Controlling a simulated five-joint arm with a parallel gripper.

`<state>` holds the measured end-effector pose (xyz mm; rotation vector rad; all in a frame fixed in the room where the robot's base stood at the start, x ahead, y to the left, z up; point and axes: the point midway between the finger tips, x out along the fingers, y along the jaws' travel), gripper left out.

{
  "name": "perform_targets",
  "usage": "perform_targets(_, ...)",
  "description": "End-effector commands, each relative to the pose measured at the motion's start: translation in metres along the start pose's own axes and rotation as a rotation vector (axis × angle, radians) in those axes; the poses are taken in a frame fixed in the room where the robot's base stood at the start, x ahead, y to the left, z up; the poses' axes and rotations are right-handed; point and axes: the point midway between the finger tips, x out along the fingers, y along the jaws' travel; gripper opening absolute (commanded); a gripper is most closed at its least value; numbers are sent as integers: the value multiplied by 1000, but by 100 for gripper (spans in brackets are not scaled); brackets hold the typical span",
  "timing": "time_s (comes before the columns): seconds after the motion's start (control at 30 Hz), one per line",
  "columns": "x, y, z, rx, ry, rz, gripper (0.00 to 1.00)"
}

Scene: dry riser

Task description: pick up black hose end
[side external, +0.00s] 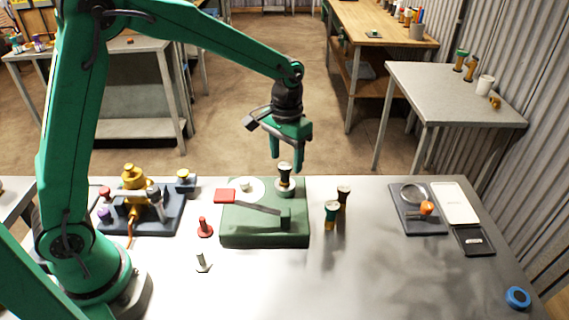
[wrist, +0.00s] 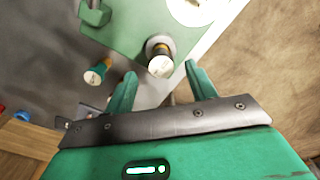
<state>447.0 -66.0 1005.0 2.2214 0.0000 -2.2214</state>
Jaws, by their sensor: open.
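A black hose end (side external: 284,176) with a silver top stands upright at the back right corner of the green box (side external: 262,234). In the wrist view its pale round top (wrist: 161,66) shows near the box corner, centred between my fingertips. My gripper (side external: 290,160) is open and empty, pointing down just above the hose end. I cannot tell whether a finger touches it. A second black fitting with a brass lower part (side external: 343,195) stands on the table right of the box. A teal fitting (side external: 331,214) stands in front of it, and shows in the wrist view (wrist: 96,75).
A red block (side external: 225,196) and a white disc (side external: 251,188) are on the box. A brass valve assembly (side external: 134,180) and red fitting (side external: 204,227) stand left. A grey tray (side external: 408,222) and blue ring (side external: 517,297) lie right. The front middle table is clear.

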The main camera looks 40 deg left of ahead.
Motion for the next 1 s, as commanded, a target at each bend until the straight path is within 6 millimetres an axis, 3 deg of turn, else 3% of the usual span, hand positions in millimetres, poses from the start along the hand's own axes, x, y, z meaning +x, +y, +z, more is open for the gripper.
perform_targets(0.27, 8, -1, 1, 0, -2, 0, 56)
perform_targets(0.7, 50, -2, 2, 0, -1, 0, 56)
perform_targets(1.0, 52, -2, 1, 0, 0, 0, 56)
